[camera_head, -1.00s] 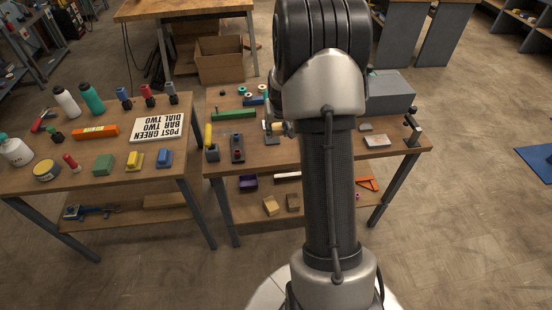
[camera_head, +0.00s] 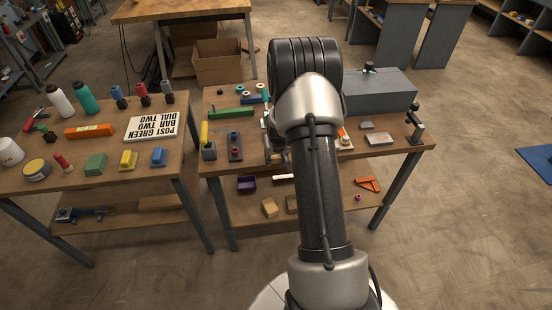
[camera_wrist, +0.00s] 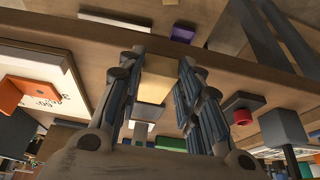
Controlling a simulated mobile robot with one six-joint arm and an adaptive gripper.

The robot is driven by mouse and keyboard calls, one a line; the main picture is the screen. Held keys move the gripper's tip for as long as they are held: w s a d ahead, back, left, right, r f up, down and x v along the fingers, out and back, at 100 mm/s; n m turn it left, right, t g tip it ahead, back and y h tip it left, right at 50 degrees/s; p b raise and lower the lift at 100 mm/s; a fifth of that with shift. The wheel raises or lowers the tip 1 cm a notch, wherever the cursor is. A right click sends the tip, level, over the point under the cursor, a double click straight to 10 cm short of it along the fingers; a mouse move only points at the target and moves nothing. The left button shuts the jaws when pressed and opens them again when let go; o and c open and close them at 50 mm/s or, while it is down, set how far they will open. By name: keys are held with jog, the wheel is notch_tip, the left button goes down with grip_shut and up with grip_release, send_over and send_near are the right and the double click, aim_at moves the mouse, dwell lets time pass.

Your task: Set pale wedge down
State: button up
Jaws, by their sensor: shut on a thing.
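The pale wedge (camera_wrist: 155,80) is a tan-cream block between the fingertips of my gripper (camera_wrist: 160,68) in the wrist view. The gripper is shut on it, with a finger on each side. The wedge shows in front of the wooden table's edge; I cannot tell whether it touches the tabletop. In the head view my arm hides the wedge and most of the gripper, which is over the front part of the right table (camera_head: 225,172).
A red-knobbed fixture (camera_head: 235,146) and a grey block with a yellow handle (camera_head: 208,150) stand left of the gripper. A green bar (camera_head: 231,113) lies behind them. A grey box (camera_head: 380,95) is at the back right. The lower shelf holds a purple tray (camera_head: 246,184) and blocks.

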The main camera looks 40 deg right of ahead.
jog(key=shift+r, duration=0.1)
jog(key=shift+f, duration=0.2)
jog(key=o, duration=0.9)
jog(key=shift+o, duration=0.2)
jog(key=shift+r, duration=0.1)
